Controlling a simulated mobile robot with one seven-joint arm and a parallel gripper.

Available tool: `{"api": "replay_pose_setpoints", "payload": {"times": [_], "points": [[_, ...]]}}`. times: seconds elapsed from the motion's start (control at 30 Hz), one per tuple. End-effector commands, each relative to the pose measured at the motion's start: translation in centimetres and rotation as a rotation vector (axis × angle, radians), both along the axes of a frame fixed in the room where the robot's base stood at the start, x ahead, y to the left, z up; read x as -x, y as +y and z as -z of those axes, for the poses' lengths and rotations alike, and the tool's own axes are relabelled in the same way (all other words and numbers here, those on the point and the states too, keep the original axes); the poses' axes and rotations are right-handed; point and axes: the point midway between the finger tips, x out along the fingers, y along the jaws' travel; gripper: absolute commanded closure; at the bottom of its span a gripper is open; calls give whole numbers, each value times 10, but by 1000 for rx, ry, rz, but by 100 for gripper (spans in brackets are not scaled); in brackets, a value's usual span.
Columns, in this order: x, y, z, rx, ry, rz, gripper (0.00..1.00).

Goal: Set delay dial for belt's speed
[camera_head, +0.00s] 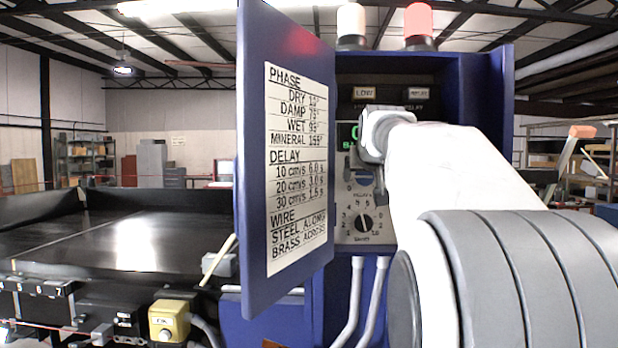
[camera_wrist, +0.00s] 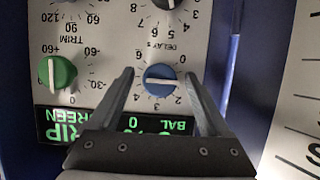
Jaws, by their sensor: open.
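The blue delay dial (camera_wrist: 159,80) with a white bar is in the wrist view, beside the upside-down label "DELAY S". Its bar lies roughly level; I cannot tell which end points. My gripper (camera_wrist: 160,74) is open, with one finger on each side of the dial; contact is unclear. The chart (camera_head: 297,168) on the open cabinet door lists delay: 10 cm/s 6.0 s, 20 cm/s 3.0 s, 30 cm/s 1.5 s. No belt speed is readable.
A green trim dial (camera_wrist: 57,75) sits left of the blue one in the wrist view. A lit green display (camera_wrist: 115,123) is partly hidden by my gripper. A black dial (camera_head: 366,222) is lower on the panel. The blue door (camera_head: 250,150) stands open beside the conveyor (camera_head: 100,235).

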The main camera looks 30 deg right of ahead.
Motion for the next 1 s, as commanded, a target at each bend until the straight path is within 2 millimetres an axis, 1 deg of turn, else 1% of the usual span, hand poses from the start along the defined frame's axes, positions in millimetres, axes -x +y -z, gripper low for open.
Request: {"api": "replay_pose_setpoints", "payload": {"times": [0.2,0.23,0.37,0.4,0.47,0.5,0.57,0.6,0.67,1.0], "points": [[0,0,0,0,0,0,19],[0,0,0,0,0,0,23],[0,0,0,0,0,0,46],[0,0,0,0,0,0,53],[0,0,0,0,0,0,64],[0,0,0,0,0,0,71],[0,0,0,0,0,0,82],[0,0,0,0,0,0,89],[0,0,0,0,0,0,100],[0,0,0,-40,-26,0,100]]}}
